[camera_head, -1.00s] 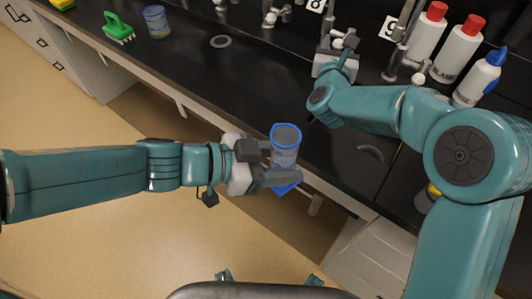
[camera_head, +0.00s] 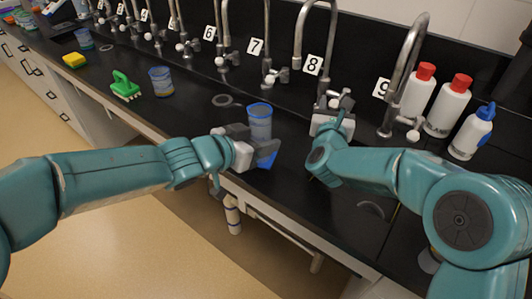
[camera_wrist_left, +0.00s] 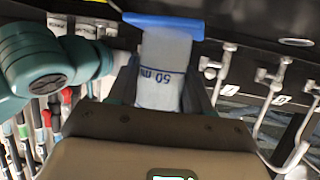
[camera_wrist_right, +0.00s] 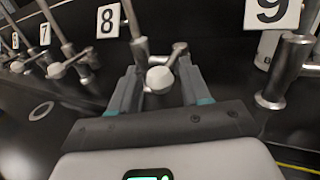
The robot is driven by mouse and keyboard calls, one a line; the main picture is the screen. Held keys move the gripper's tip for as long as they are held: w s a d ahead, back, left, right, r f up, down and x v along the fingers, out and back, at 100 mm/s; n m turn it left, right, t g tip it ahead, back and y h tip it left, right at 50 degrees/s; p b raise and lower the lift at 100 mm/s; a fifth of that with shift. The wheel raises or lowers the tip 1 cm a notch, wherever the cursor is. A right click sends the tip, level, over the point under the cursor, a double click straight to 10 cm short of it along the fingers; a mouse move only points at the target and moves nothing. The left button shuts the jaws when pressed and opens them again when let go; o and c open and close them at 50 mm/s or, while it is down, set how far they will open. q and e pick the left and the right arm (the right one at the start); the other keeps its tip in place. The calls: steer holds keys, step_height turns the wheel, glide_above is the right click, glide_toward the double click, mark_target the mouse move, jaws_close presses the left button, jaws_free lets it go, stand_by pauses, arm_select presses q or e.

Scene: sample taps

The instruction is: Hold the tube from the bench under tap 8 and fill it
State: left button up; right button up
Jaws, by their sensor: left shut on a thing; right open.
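The tube (camera_head: 259,122) is a clear cup-like vessel with a blue rim and blue base. My left gripper (camera_head: 252,146) is shut on it and holds it upright, over or near the bench's front part, left of tap 8. In the left wrist view the tube (camera_wrist_left: 163,75) shows a "50 ml" mark between the fingers. Tap 8 (camera_head: 326,50) is a tall curved metal spout behind label 8 (camera_head: 312,65). My right gripper (camera_head: 333,112) is open at tap 8's handle. In the right wrist view the round knob (camera_wrist_right: 159,79) lies between the open fingers; contact is unclear.
Tap 7 (camera_head: 266,45) is to the left and tap 9 (camera_head: 405,75) to the right. White bottles (camera_head: 447,106) stand at the right.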

arm_select(q)
steer(key=w+d, duration=0.7)
steer(key=w, duration=0.3)
steer(key=shift+w, duration=0.25)
steer(key=shift+d, duration=0.1)
stand_by(0.6)
arm_select(e)
steer(key=d, duration=0.2)
steer(key=s+d, duration=0.1)
steer(key=d, duration=0.1)
stand_by(0.3)
steer(key=shift+a, duration=0.1)
stand_by(1.8)
steer(key=shift+w+a, duration=0.15)
steer(key=shift+a, duration=0.55)
steer(key=shift+w+a, duration=0.1)
steer(key=shift+a, duration=0.55)
